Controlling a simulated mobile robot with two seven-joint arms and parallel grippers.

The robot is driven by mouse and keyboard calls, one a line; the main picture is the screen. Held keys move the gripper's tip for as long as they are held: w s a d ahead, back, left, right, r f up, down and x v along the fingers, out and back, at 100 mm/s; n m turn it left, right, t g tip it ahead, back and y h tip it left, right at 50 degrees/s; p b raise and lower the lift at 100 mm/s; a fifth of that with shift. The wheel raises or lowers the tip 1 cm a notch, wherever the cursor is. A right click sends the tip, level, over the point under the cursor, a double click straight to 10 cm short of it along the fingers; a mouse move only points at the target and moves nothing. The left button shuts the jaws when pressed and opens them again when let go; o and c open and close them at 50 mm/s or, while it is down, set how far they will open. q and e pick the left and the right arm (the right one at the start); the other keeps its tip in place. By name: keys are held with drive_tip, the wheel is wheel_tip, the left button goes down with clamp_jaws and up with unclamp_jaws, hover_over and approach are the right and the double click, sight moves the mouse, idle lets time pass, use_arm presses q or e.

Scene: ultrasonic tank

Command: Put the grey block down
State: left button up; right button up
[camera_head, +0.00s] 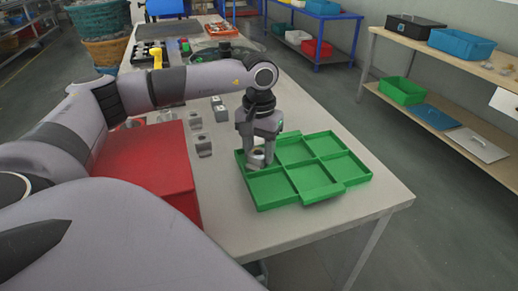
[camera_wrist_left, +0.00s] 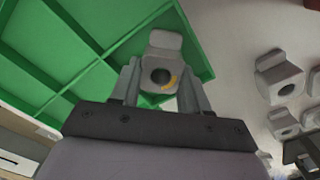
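The grey block (camera_wrist_left: 161,58) has a round hole and a yellow mark, and it sits between the two fingers of my left gripper (camera_wrist_left: 158,85) in the left wrist view. In the head view the left gripper (camera_head: 258,150) points down with the grey block (camera_head: 256,158) at its tips. The block is over the left part of the green divided tray (camera_head: 330,192). I cannot tell whether it touches the tray floor. The tray also shows in the left wrist view (camera_wrist_left: 40,55). My right gripper is not in view.
Several similar grey blocks (camera_head: 203,146) stand on the table left of the tray. A red box (camera_head: 150,163) is further left. The table (camera_head: 300,234) is clear in front of the tray. A shelf (camera_head: 445,65) with bins stands to the right.

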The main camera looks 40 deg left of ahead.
use_arm(q)
drive_tip(key=shift+o, duration=0.4)
drive_tip(key=shift+r, duration=0.3)
wheel_tip(320, 180, up, 12)
drive_tip(key=shift+f, duration=0.15)
drive_tip(key=shift+d, duration=0.1)
idle(0.4)
